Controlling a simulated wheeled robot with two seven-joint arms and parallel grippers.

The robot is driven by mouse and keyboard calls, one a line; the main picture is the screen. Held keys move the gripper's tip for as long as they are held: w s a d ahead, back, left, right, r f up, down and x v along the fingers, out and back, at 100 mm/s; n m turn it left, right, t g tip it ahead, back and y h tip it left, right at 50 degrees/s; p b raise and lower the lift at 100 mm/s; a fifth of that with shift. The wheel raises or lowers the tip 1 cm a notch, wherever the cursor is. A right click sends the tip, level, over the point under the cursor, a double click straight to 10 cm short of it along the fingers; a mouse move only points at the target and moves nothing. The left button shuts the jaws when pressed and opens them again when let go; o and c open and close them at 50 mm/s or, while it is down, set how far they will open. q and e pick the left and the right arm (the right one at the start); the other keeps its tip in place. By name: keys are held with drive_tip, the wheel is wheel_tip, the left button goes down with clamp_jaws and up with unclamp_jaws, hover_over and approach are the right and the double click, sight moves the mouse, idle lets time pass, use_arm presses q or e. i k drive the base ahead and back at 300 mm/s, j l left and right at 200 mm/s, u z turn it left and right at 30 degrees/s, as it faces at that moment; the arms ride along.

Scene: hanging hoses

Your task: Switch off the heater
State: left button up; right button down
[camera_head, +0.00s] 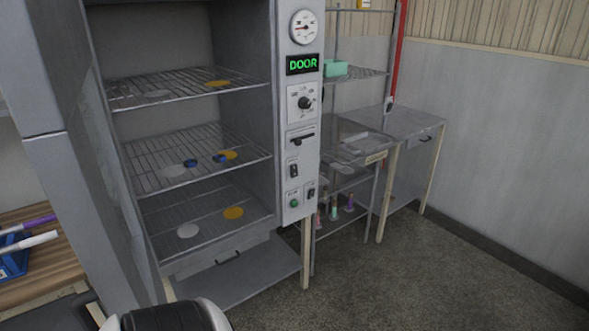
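The heater (282,130) is a tall grey cabinet, open at the front, with wire racks inside. Its control panel carries a round gauge (304,27) at the top. Below it a green display (302,64) reads "DOOR". Under that are a black knob (304,103), a black lever handle (301,139), a black rocker switch (293,170), a green round button (293,198) and a small dark switch (311,190). Switch positions are too small to tell. Neither gripper is in view; a black and white part at the bottom edge seems to be mine.
The heater's door (75,150) stands open at the left. White and yellow discs (233,213) and blue rings lie on the racks (165,90). A grey bench (400,122) and a wire shelf stand at the right. A wooden table (38,262) is at far left. The front right floor is clear.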

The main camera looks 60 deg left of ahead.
sight(293, 171)
drive_tip(key=i+j+u, duration=0.15)
drive_tip(key=i+u, duration=0.15)
drive_tip(key=u, duration=0.15)
drive_tip(key=i+u, duration=0.7)
drive_tip(key=u, duration=0.15)
drive_tip(key=i+l+u, duration=0.2)
drive_tip(key=u, duration=0.25)
drive_tip(key=i+j+u, duration=0.35)
drive_tip(key=i, duration=0.15)
drive_tip(key=i+j+u, duration=0.1)
drive_tip(key=i+u, duration=0.3)
drive_tip(key=i+j, duration=0.15)
drive_tip(key=i, duration=0.15)
